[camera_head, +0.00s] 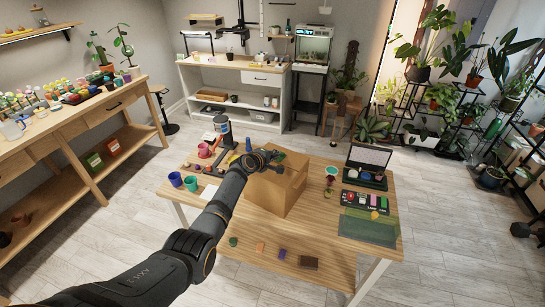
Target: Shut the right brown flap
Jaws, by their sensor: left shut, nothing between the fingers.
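A brown cardboard box (272,193) stands near the middle of the wooden table (225,235). Its right side and upper right edge, with what looks like the right brown flap (296,164), are in view at small size. I cannot tell the flap's exact angle. My left arm comes in from the lower left, and my left gripper (271,157) is at the box's top, over its left and back part. The gripper is shut and empty, and hides part of the opening. Whether it touches the box is unclear. My right gripper is not in view.
Right of the box are an open dark case (367,164), a tray of colourful pieces (365,202) and a green mat (369,228). Cups (190,183) stand on the left.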

